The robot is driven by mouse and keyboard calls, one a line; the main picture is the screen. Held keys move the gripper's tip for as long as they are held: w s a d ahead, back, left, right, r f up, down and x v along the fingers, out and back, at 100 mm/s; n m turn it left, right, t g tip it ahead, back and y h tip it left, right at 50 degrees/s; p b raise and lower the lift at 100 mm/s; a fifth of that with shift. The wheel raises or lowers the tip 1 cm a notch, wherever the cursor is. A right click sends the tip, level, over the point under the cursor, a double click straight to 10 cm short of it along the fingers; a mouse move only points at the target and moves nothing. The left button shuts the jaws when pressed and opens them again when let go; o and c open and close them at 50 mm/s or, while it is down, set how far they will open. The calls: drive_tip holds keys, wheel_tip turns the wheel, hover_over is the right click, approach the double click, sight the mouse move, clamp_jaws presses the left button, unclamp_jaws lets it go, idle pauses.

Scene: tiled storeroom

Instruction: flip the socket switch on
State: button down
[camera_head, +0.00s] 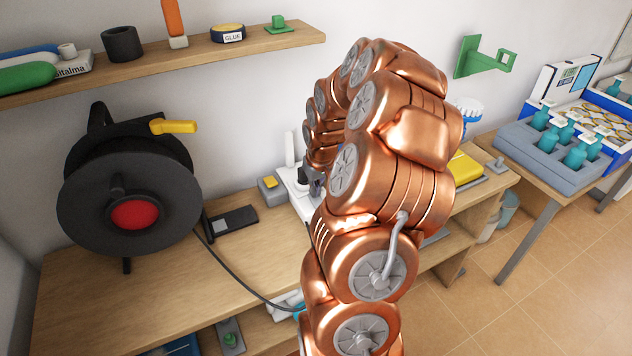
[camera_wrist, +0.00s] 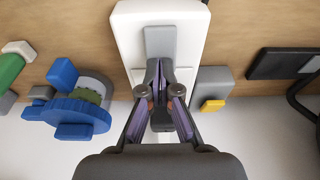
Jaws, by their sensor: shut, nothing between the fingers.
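A white block (camera_wrist: 125,35) with a raised grey plate (camera_wrist: 160,40) lies under my gripper in the wrist view; it looks like the socket with its switch, though I cannot tell whether the switch is on. My gripper (camera_wrist: 160,75) is shut and empty, its fingertips together over the near end of the grey plate. I cannot tell whether they touch it. In the head view the white block (camera_head: 290,178) stands on the workbench, partly hidden by my arm, with my gripper (camera_head: 306,182) just at it.
A grey box with a yellow button (camera_head: 270,188) and a black device (camera_head: 232,224) sit beside the block. A black cable reel (camera_head: 90,205) stands left on the bench (camera_head: 130,300). A blue toothed part (camera_wrist: 70,112) is on the other side. A shelf (camera_head: 190,55) hangs above.

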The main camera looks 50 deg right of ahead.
idle(0.4)
drive_tip(key=shift+w+d+f+g, duration=0.1)
drive_tip(key=shift+w+f+g, duration=0.15)
drive_tip(key=shift+f+g, duration=0.2)
drive_tip(key=shift+s, duration=0.2)
drive_tip(key=shift+s+a+b, duration=0.25)
drive_tip(key=shift+s+b, duration=0.15)
drive_tip(key=shift+b, duration=0.25)
drive_tip(key=shift+s+a, duration=0.15)
drive_tip(key=shift+s, duration=0.15)
drive_tip(key=shift+r, duration=0.7)
wheel_tip(320, 180, up, 13)
drive_tip(key=s+b, duration=0.1)
drive_tip(key=b, duration=0.1)
drive_tip(key=shift+s+a+f, duration=0.15)
drive_tip(key=shift+s+a, duration=0.1)
drive_tip(key=shift+a, duration=0.05)
